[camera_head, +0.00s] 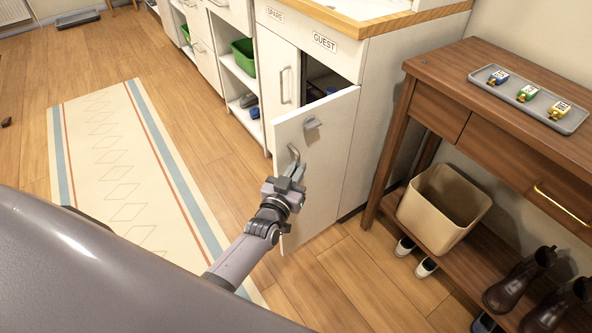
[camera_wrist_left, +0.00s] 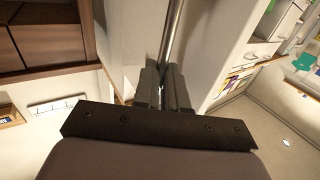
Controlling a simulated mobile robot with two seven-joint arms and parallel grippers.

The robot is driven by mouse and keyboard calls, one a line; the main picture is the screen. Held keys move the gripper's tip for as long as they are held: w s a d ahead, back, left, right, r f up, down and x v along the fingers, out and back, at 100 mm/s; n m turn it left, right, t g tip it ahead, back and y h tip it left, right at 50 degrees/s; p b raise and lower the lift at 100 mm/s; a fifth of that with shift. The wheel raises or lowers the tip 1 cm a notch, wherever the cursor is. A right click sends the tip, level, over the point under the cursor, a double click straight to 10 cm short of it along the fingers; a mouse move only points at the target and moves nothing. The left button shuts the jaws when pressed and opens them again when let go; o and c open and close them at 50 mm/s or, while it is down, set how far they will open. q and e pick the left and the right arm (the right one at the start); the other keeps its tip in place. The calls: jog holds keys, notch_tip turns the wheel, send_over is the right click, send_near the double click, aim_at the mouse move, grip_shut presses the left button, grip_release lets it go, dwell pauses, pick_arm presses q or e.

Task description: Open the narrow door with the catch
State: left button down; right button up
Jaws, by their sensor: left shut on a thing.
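The narrow door (camera_head: 330,150), white, is under the GUEST label and stands partly open, swung out from the cabinet. A small grey catch (camera_head: 312,123) sits near its top edge. My left gripper (camera_head: 293,168) is at the door's face, shut on a metal bar handle (camera_head: 294,152). In the left wrist view the handle (camera_wrist_left: 173,40) runs up from between the fingers (camera_wrist_left: 165,85), with the pale door panel beside it. Dark and blue items show in the gap behind the door. My right gripper is not in view.
A brown wooden table (camera_head: 500,100) stands to the right, with a grey tray (camera_head: 530,100) of small boxes. Below are a beige bin (camera_head: 443,208) and shoes (camera_head: 520,280). A closed SPARE door (camera_head: 278,75) is left of the opening. A rug (camera_head: 130,170) lies on open floor.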

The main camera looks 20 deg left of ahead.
pick_arm(q)
jog(key=shift+w+d+r, duration=0.2)
jog(key=shift+d+r, duration=0.05)
jog(key=shift+r, duration=0.05)
jog(key=c, duration=1.4)
grip_release()
jog(key=shift+o, duration=1.1)
jog(key=shift+f, duration=0.15)
jog(key=shift+a, duration=0.1)
jog(key=s+p, duration=0.2)
jog(key=s, duration=0.5)
jog(key=shift+s, duration=0.1)
